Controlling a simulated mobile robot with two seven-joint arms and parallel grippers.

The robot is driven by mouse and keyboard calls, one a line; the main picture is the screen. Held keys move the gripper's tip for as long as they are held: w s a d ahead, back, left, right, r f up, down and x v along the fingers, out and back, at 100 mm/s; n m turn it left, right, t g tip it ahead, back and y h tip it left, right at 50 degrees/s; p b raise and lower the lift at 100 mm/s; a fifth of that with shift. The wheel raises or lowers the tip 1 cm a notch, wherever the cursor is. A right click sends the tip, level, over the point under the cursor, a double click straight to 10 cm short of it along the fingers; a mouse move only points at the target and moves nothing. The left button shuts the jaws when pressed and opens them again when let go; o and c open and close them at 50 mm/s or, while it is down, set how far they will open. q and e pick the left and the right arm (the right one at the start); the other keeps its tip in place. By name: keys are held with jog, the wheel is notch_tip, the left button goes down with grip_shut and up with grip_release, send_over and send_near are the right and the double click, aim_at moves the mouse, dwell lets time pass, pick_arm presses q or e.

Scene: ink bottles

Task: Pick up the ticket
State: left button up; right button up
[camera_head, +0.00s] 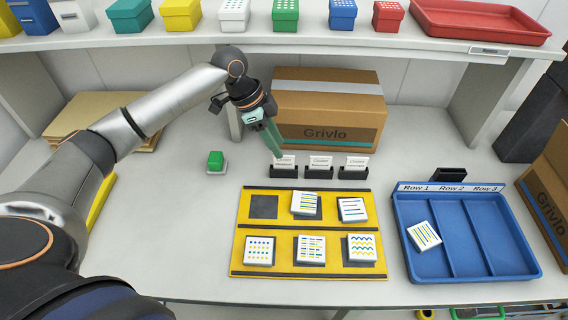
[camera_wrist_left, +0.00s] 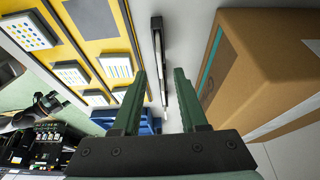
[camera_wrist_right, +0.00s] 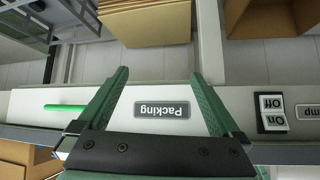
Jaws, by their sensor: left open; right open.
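Three white tickets with printed text stand upright in small black holders in front of the cardboard box: the left ticket (camera_head: 285,161), the middle ticket (camera_head: 320,161) and the right ticket (camera_head: 356,162). My left gripper (camera_head: 274,150) points down, just above and behind the left ticket. In the left wrist view, its green fingers (camera_wrist_left: 160,72) are open with a gap between them, and the dark row of holders (camera_wrist_left: 157,45) shows edge-on beyond them. The print is too small to read surely. My right gripper (camera_wrist_right: 160,73) is open and empty, facing a "Packing" label (camera_wrist_right: 161,110).
The Grivlo box (camera_head: 328,110) stands close behind the tickets. A yellow board (camera_head: 237,240) with several patterned tiles lies in front. A blue tray (camera_head: 405,255) holding one tile is at right. A green button (camera_head: 216,159) sits left. A shelf (camera_head: 190,41) with small boxes overhangs behind.

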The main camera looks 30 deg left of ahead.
aim_at(284, 165)
pick_arm(q)
jog(key=shift+p+x, duration=0.3)
jog(key=shift+x, duration=2.7)
jog(key=shift+s+a, duration=0.1)
jog(key=shift+a, duration=0.1)
grip_shut()
